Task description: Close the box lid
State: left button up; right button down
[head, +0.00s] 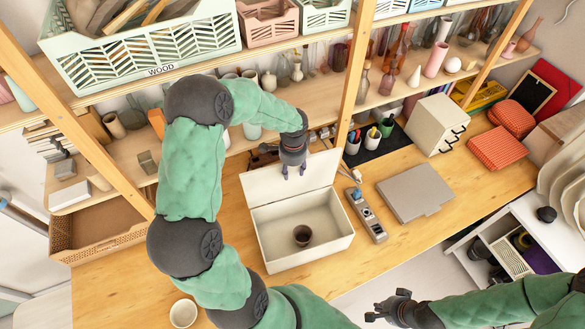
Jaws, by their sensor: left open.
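A white box (262,238) stands on the wooden table. Its lid (268,183) is raised, standing up at the box's back edge. A small dark brown cup (302,235) is inside the box. My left gripper (293,174) is open, with its fingers pointing down over the upper part of the lid and covering a little of it. I cannot tell whether the fingers touch the lid. My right gripper (371,310) is at the bottom, in front of the table, away from the box; its fingers look apart and empty.
A power strip (366,215) lies close to the box's right side, with a grey closed laptop-like slab (416,192) beyond it. Pen cups (352,144) stand behind on a dark mat. Shelves with bottles and crates rise at the back. A white cup (183,313) stands at front left.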

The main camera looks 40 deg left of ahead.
pick_arm(q)
jog(key=shift+c, duration=0.5)
grip_shut()
jog(key=shift+d, duration=0.1)
